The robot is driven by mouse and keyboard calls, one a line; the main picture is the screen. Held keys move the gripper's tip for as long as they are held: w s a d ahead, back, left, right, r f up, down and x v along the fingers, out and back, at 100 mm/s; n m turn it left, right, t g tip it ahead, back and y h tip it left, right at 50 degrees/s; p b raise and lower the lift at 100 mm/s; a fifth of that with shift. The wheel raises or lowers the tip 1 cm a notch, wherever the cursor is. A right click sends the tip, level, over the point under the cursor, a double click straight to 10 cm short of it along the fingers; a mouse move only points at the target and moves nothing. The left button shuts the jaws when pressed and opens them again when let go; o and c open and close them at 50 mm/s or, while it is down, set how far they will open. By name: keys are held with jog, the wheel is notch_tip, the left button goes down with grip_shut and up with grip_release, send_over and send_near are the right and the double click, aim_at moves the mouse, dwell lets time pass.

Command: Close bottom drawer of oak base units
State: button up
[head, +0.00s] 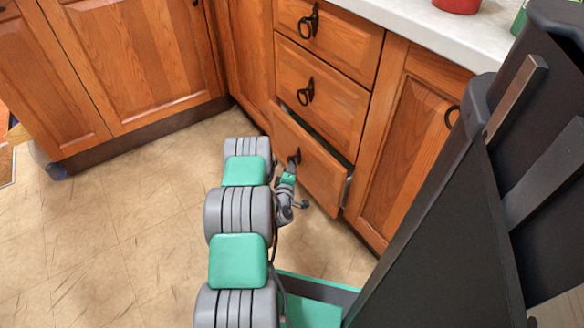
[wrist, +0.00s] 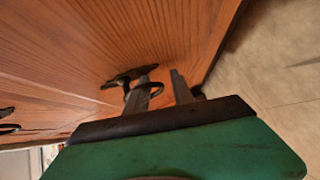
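The bottom drawer (head: 318,174) of the oak base units stands partly open, with a dark gap along its top edge and its pale side showing at the right. Its front fills much of the wrist view (wrist: 75,55). Its dark ring handle (head: 295,157) also shows in the wrist view (wrist: 128,76). My gripper (head: 291,169) is at the drawer front, beside the handle.
Two shut drawers, the middle one (head: 318,98) and the top one (head: 335,35), sit above. A cabinet door (head: 410,140) is to the right, and corner cabinets (head: 140,55) stand at the left. The tiled floor (head: 110,220) is clear at the left. A pale countertop (head: 430,28) runs above.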

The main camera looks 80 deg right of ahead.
jog(key=shift+c, duration=0.6)
grip_shut()
dwell(0.8)
